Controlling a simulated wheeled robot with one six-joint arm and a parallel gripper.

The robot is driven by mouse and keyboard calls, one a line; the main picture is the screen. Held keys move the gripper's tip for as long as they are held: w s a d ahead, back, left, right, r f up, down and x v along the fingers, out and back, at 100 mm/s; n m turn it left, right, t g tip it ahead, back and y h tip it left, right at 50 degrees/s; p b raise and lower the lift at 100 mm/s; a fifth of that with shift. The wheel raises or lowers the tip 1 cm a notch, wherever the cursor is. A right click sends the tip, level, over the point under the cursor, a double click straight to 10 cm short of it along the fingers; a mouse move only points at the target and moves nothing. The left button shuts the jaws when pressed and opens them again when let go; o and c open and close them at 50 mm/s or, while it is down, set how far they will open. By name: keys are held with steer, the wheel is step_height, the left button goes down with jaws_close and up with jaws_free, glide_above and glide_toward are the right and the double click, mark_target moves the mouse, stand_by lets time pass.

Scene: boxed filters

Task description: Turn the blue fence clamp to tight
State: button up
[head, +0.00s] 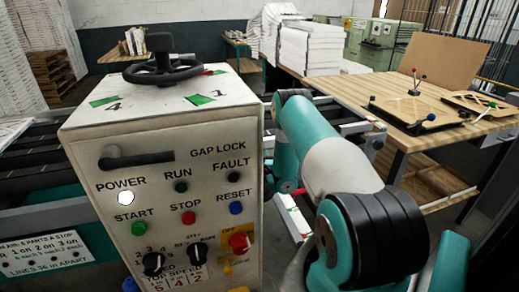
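A lever with a blue ball end (429,117) stands on a dark-edged board (388,112) on the wooden table at right; it may be the blue fence clamp, but it is too small to tell how it is turned. Another blue knob (130,284) shows at the bottom edge, left of the control cabinet; what it belongs to is cut off. My teal and white arm reaches across the lower right, in front of the table's near side. My gripper does not show clearly anywhere, so I cannot tell its place or what it holds.
The white control cabinet (165,195) with a black handwheel (162,65) on top fills the left middle. It carries a black handle (135,160) and several buttons. The wooden table (375,85) is at right. White stacks (308,50) stand behind.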

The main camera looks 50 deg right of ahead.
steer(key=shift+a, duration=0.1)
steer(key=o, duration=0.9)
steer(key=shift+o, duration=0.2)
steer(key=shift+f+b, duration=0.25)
steer(key=shift+b, duration=0.9)
steer(key=b, duration=0.3)
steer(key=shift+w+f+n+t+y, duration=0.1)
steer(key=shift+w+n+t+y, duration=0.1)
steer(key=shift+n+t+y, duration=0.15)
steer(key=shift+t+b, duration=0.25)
steer(key=shift+b, duration=0.55)
steer(key=b, duration=0.3)
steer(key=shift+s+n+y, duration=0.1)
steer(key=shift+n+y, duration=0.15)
